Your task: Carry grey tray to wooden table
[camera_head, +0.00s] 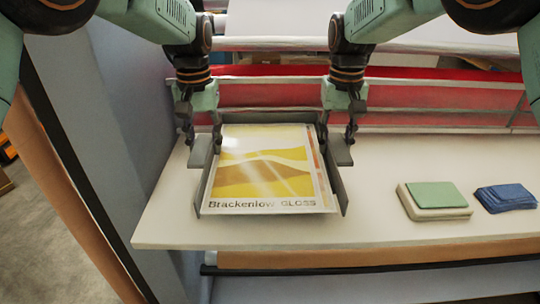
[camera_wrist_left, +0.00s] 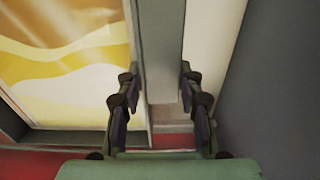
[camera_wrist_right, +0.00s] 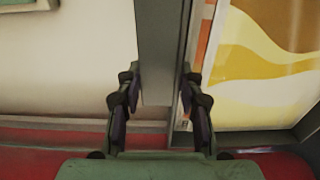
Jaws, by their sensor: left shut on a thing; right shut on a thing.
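The grey tray (camera_head: 341,190) sits on or just above the white table of the laminator, at its left part; I cannot tell whether it touches. A glossy yellow and white print marked "Brackenlow GLOSS" (camera_head: 262,175) lies flat in it. I cannot make out the wooden table for certain.
A white block with a green pad (camera_head: 436,198) and a stack of blue cloths (camera_head: 505,197) lie on the white surface (camera_head: 390,160) to the right. A grey-blue panel (camera_head: 120,110) stands close on the left.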

